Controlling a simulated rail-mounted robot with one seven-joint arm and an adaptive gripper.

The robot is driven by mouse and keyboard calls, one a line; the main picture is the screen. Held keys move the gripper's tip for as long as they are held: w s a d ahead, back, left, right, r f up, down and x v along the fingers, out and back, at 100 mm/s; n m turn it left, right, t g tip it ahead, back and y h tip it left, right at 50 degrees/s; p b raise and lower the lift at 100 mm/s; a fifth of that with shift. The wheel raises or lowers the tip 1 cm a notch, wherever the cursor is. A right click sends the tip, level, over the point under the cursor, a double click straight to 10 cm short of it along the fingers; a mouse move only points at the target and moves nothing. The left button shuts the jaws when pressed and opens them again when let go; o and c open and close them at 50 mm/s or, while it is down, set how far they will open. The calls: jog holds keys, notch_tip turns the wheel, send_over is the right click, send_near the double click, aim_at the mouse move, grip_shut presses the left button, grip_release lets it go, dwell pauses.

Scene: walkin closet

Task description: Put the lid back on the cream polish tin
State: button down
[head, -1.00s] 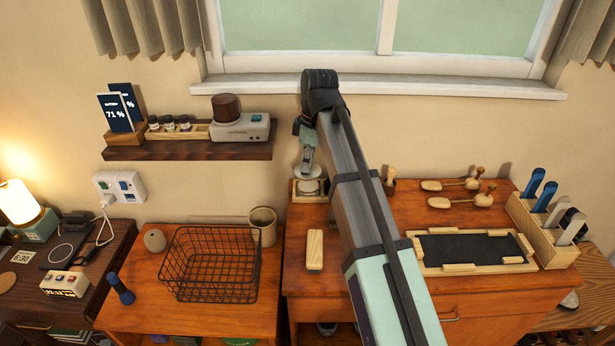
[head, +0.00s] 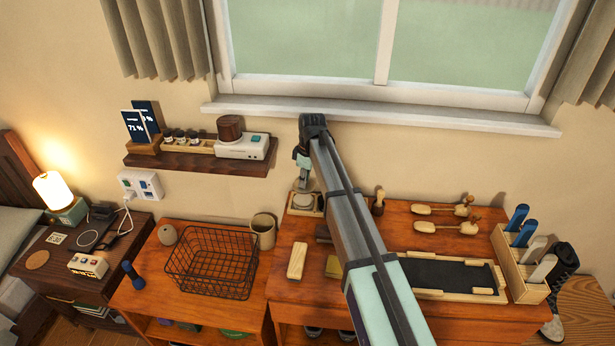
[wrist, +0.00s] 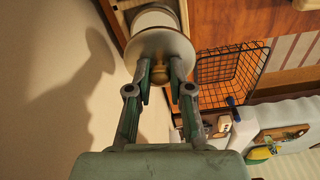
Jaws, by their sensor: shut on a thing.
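My gripper (head: 303,168) is shut on the round silvery lid (wrist: 160,50); in the wrist view my fingers (wrist: 160,78) close on its small brass-coloured knob. The lid (head: 303,185) is held roughly flat over the pale round tin (head: 303,200) at the back left of the wooden dresser top. The tin (wrist: 154,19) shows partly behind the lid in the wrist view. I cannot tell whether lid and tin touch. The tin stands in a small wooden tray (head: 291,209).
The wall is close behind my gripper, with a shelf (head: 200,160) to the upper left. A pale wooden block (head: 297,261) lies in front of the tray. A wooden-handled item (head: 378,201) stands to the right. A wire basket (head: 210,265) is on the lower table.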

aim_at(302, 199)
jog(key=shift+w, duration=0.4)
jog(key=shift+a+f, duration=0.2)
jog(key=shift+f, duration=0.1)
jog(key=shift+f+b, duration=1.4)
jog(key=shift+f, duration=1.5)
jog(key=shift+f, duration=0.15)
jog(key=c, duration=0.5)
grip_release()
jog(key=shift+r+p, duration=1.45)
jog(key=shift+r, duration=2.1)
